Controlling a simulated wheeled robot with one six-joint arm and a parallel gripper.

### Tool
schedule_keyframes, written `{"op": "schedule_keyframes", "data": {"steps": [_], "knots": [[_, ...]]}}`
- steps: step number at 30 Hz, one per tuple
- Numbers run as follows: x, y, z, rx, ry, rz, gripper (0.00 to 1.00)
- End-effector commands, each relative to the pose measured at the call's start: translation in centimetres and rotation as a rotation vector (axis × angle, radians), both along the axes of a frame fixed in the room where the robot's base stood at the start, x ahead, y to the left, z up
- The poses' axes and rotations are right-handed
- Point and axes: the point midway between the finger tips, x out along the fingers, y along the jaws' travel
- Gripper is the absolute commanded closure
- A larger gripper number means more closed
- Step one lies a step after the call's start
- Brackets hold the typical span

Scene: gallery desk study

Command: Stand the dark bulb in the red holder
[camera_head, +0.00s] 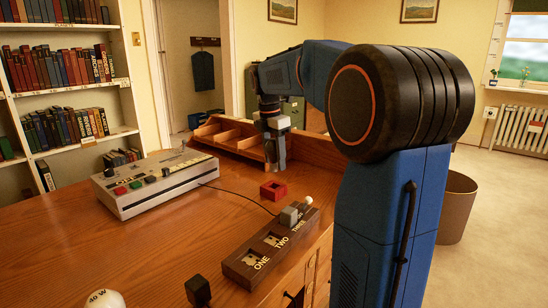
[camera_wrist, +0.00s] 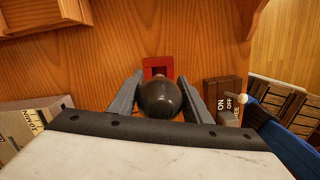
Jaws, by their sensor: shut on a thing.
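My gripper (camera_head: 275,158) points down over the far part of the desk, just above and behind the red holder in the head view. In the wrist view its two grey fingers (camera_wrist: 161,78) are shut on the dark bulb (camera_wrist: 160,99), a round, glossy black globe. The red holder (camera_head: 273,191) is a small square block with an opening on top, standing on the desk. In the wrist view the holder (camera_wrist: 157,63) shows just beyond the bulb, which hides part of it.
A wooden desk (camera_head: 150,240) carries a grey console (camera_head: 155,182) at left and a ONE-TWO-THREE switch panel (camera_head: 268,252) in front of the holder. A dark cube (camera_head: 198,291) and a white 40 W bulb (camera_head: 104,299) are nearest. Pigeonholes (camera_head: 229,137) line the back.

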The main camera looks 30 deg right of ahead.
Motion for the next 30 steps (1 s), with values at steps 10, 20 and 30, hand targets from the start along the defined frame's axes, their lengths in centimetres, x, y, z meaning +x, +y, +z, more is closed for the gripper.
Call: {"op": "schedule_keyframes", "data": {"steps": [10, 20, 30], "knots": [[0.0, 0.0, -2.9, 0.000, 0.002, 0.000, 0.68], [0.0, 0.0, -4.5, 0.000, 0.000, 0.000, 0.68], [0.0, 0.0, -4.6, 0.000, 0.000, 0.000, 0.68]]}}
